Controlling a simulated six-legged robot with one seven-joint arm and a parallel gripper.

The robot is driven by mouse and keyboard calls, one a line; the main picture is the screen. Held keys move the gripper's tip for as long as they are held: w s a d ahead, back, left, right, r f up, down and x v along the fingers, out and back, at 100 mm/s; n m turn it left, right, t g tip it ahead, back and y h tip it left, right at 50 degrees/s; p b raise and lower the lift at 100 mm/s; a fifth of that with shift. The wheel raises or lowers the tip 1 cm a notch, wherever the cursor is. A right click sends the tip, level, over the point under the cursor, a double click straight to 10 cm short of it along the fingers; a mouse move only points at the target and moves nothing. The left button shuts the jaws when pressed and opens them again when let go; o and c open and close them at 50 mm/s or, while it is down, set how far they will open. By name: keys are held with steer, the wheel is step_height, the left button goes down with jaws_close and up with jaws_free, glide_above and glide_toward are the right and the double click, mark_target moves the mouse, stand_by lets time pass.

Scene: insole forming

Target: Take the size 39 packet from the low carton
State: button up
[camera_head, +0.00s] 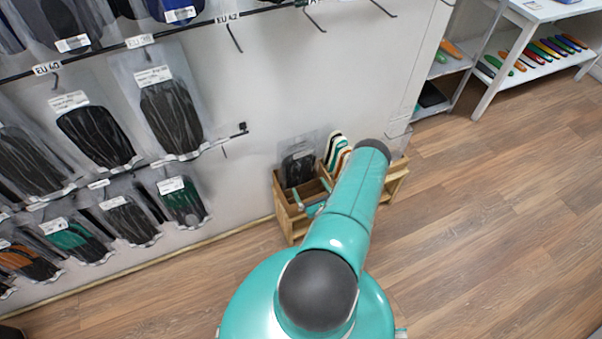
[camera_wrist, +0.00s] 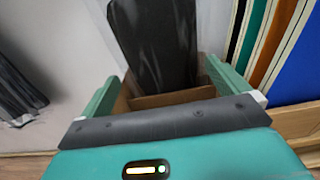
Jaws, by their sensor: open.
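In the wrist view the dark packet (camera_wrist: 155,40) rises beyond and between the two teal fingers of my gripper (camera_wrist: 161,72). The fingers are apart, one on each side of the packet; I cannot tell whether they touch it. A cardboard edge of the carton (camera_wrist: 172,98) shows between them. In the head view my gripper (camera_head: 308,202) is at the carton, partly hidden by my arm. The size on the label is unreadable.
Coloured insoles (camera_head: 335,150) stand right of the packet, close to my right finger in the wrist view (camera_wrist: 267,45). Packets hang on wall hooks (camera_head: 172,115) at the left. A white shelf table (camera_head: 520,75) stands at the back right. The wooden floor (camera_head: 480,220) is clear.

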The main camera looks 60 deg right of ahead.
mark_target(303, 175)
steer(key=x, duration=0.6)
steer(key=c, duration=1.1)
